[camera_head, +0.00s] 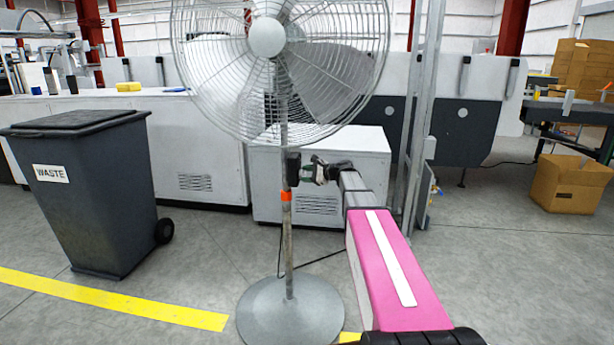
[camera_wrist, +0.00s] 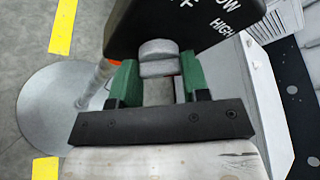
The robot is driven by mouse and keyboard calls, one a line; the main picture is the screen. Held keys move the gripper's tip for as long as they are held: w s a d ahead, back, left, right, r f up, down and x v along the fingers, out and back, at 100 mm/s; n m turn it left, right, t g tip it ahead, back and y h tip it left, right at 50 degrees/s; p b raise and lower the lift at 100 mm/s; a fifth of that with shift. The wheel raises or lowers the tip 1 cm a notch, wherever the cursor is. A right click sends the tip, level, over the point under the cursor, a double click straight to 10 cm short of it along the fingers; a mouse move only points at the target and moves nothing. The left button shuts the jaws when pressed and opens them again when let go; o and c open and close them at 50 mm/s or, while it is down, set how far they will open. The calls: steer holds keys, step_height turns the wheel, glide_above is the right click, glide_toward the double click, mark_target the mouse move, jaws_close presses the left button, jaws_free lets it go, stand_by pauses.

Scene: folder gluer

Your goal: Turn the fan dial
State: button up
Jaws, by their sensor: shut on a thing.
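The pedestal fan (camera_head: 266,38) stands upright in the middle of the head view, on a grey pole and a round base (camera_head: 290,315). Its dark control box (camera_head: 293,170) is on the pole below the cage. In the wrist view the black box (camera_wrist: 205,40) carries white lettering, with "HIGH" and part of "LOW" legible. The grey fan dial (camera_wrist: 158,50) sits at the box's edge. My gripper (camera_wrist: 157,75) has its green fingers on either side of the dial and is shut on it. In the head view my gripper (camera_head: 314,170) reaches the box from the right.
A dark waste bin (camera_head: 95,195) stands left of the fan. White machine cabinets (camera_head: 345,160) are behind it, and a metal upright (camera_head: 418,120) rises to the right. An open cardboard box (camera_head: 568,185) is at far right. Floor shows around the base.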

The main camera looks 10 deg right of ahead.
steer(key=shift+f+n+t+y, duration=0.15)
steer(key=shift+n+t+y, duration=0.55)
steer(key=shift+n, duration=2.1)
steer(key=shift+f+n+t+y, duration=0.3)
steer(key=shift+n+y, duration=0.75)
steer(key=shift+n, duration=1.75)
steer(key=shift+f+n+t+y, duration=0.1)
steer(key=shift+n+t+y, duration=0.65)
steer(key=shift+n, duration=2.05)
steer(key=o, duration=0.9)
steer(key=shift+r, duration=0.1)
steer(key=v, duration=1.1)
steer(key=shift+w, duration=0.1)
